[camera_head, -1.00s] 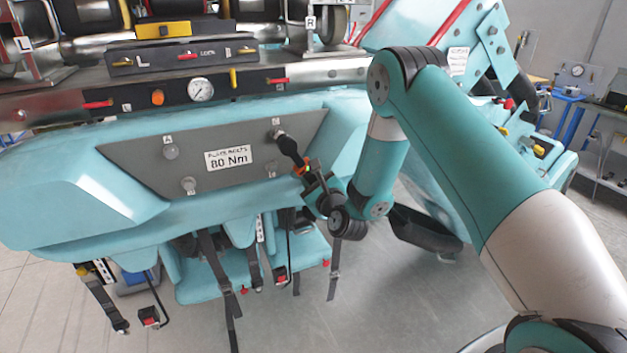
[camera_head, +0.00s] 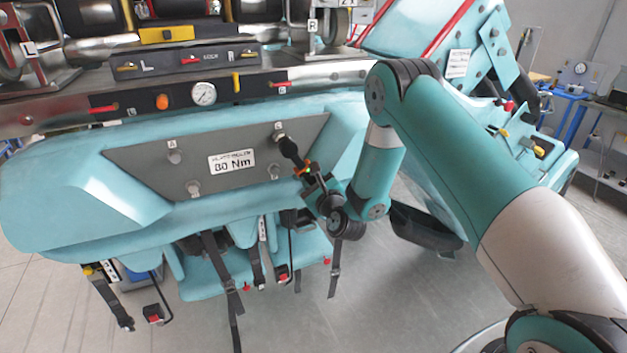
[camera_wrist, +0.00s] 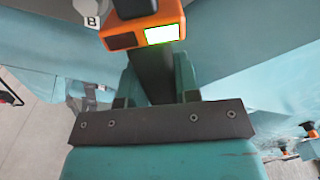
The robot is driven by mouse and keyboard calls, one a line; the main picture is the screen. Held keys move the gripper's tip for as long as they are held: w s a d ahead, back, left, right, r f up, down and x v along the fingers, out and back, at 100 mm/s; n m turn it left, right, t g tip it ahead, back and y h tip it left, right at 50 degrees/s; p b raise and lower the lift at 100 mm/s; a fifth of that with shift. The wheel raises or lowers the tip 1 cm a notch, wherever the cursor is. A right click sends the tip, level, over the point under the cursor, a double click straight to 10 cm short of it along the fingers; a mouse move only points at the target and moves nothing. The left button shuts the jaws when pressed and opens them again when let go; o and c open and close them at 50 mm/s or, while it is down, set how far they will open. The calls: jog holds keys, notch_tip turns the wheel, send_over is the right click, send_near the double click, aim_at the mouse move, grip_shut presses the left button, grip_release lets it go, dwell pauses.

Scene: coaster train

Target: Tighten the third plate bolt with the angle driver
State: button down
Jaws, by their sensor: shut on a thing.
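The grey plate (camera_head: 140,163) is on the teal car front and carries an 80 Nm label (camera_head: 232,160). Bolt heads show at its upper left (camera_head: 175,157), lower left (camera_head: 193,188) and lower right (camera_head: 276,171). My gripper (camera_head: 318,189) is shut on the dark angle driver (camera_head: 290,150). The driver's head is at the upper right corner of the plate and hides the bolt place there; I cannot tell how fully it is seated. In the wrist view the driver's orange housing (camera_wrist: 125,40) has a bright green display, with a bolt marked B (camera_wrist: 92,10) beside it.
Above the plate is a metal rail with a gauge (camera_head: 203,93), an orange button and red handles. Straps (camera_head: 222,275) and buckles hang below the car. A black seat-like part (camera_head: 425,228) is right of my wrist. Workbenches (camera_head: 600,100) stand at far right.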

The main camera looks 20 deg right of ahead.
jog(key=shift+w+r+p, duration=0.15)
jog(key=shift+w+p, duration=0.4)
jog(key=shift+p, duration=0.5)
dwell(1.9)
